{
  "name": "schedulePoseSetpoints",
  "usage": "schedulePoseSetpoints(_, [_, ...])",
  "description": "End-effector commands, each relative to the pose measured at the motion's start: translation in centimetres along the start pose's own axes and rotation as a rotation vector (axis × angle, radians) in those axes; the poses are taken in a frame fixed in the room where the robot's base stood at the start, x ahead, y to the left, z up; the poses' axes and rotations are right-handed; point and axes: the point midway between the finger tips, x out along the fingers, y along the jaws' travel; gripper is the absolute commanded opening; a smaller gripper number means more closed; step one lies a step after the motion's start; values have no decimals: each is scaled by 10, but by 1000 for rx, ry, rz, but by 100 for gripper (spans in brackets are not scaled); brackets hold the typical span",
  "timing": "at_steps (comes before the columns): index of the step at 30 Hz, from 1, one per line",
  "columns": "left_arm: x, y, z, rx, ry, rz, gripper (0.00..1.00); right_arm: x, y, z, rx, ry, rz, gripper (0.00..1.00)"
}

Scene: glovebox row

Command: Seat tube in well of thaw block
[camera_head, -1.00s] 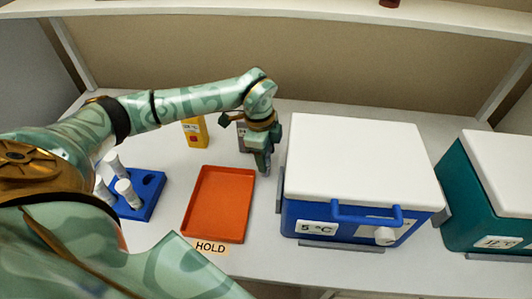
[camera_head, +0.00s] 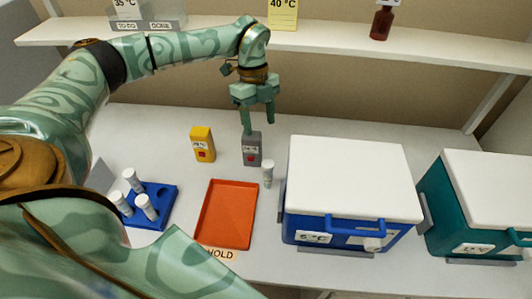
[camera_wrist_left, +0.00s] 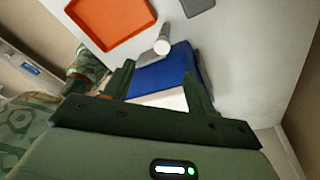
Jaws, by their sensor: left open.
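A white-capped tube (camera_head: 267,174) stands upright on the bench, between the orange tray and the blue cooler, outside the blue block. It also shows in the left wrist view (camera_wrist_left: 162,45), beyond the fingertips. A blue block with round wells (camera_head: 166,206) sits at the left; it holds several white-capped tubes and has a dark empty well at its back right. No label names it as the thaw block. My left gripper (camera_head: 258,125) is open and empty, raised above and behind the standing tube. My right gripper is not in view.
The orange tray (camera_head: 226,214) has a HOLD label in front and is empty. Yellow (camera_head: 202,144) and grey (camera_head: 252,149) upright labelled boxes stand behind it. The blue cooler (camera_head: 350,185) and teal cooler (camera_head: 480,200) are shut at right. A shelf (camera_head: 320,42) crosses above.

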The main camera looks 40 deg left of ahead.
Motion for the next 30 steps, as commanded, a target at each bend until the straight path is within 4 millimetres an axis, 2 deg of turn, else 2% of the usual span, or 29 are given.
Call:
schedulePoseSetpoints(1, [8,0,3,71,19,4,57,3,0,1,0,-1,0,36])
schedulePoseSetpoints(3, [10,-2,2,171,37,-7,57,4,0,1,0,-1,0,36])
schedulePoseSetpoints(6, [18,-3,1,240,37,-12,57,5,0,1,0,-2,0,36])
schedulePoseSetpoints(8, [28,-3,1,248,36,-11,57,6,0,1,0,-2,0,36])
schedulePoseSetpoints(15, [87,-3,-1,245,36,-10,57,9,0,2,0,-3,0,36])
schedulePoseSetpoints(18, [106,-4,-2,245,36,-12,57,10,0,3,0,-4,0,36])
schedulePoseSetpoints(26, [129,-4,-4,244,35,-12,57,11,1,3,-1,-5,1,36])
schedulePoseSetpoints(30, [154,-5,-7,244,36,-12,57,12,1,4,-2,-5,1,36])
